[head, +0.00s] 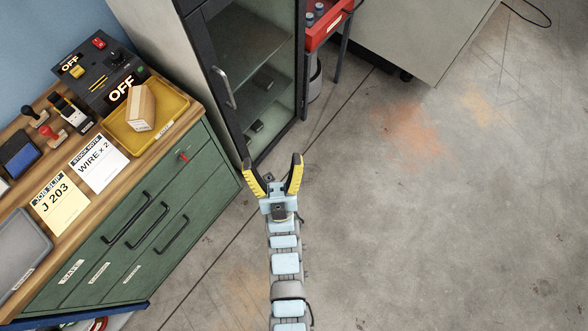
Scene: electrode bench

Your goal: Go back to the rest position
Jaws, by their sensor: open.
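My gripper (274,168) is near the middle of the head view. Its two yellow-and-black fingers are spread apart, with nothing between them. It is over the grey floor, in front of the lower part of a dark-framed glass cabinet (262,62) and to the right of the green drawer bench (150,232). My light-blue arm reaches up from the bottom edge to it. I cannot tell how far the fingers are from the cabinet.
The wooden bench top holds a yellow tray (178,112) with a tan block (141,108), two paper slips, stamps and a dark control box (100,72). Open floor (450,210) lies to the right.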

